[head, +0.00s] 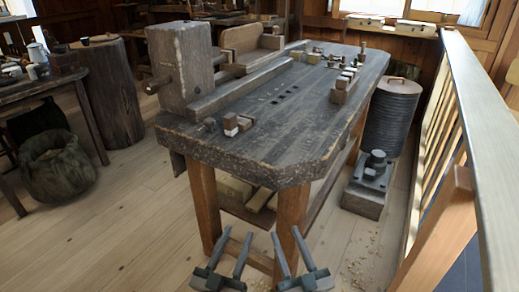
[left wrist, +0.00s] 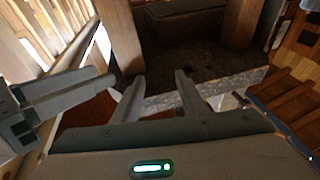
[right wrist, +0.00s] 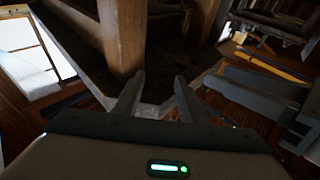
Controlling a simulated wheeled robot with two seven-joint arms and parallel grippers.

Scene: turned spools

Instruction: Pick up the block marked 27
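Several small blocks sit on the dark wooden workbench (head: 280,130); no number 27 is legible on any of them. More blocks (head: 342,88) stand toward the right edge, and others (head: 312,57) lie farther back. My left gripper (head: 237,236) is low in front of the bench, its fingers apart with nothing between them; its fingertips show in the left wrist view (left wrist: 160,80). My right gripper (head: 285,233) is beside it, also open and empty, as the right wrist view (right wrist: 157,82) shows.
A large wooden post (head: 182,68) rises at the bench's left. A ribbed dark drum (head: 392,115) and a metal tool on a block (head: 370,185) stand to the right. A railing (head: 470,110) runs along the right side. A stump (head: 107,95) and sack (head: 57,168) are left.

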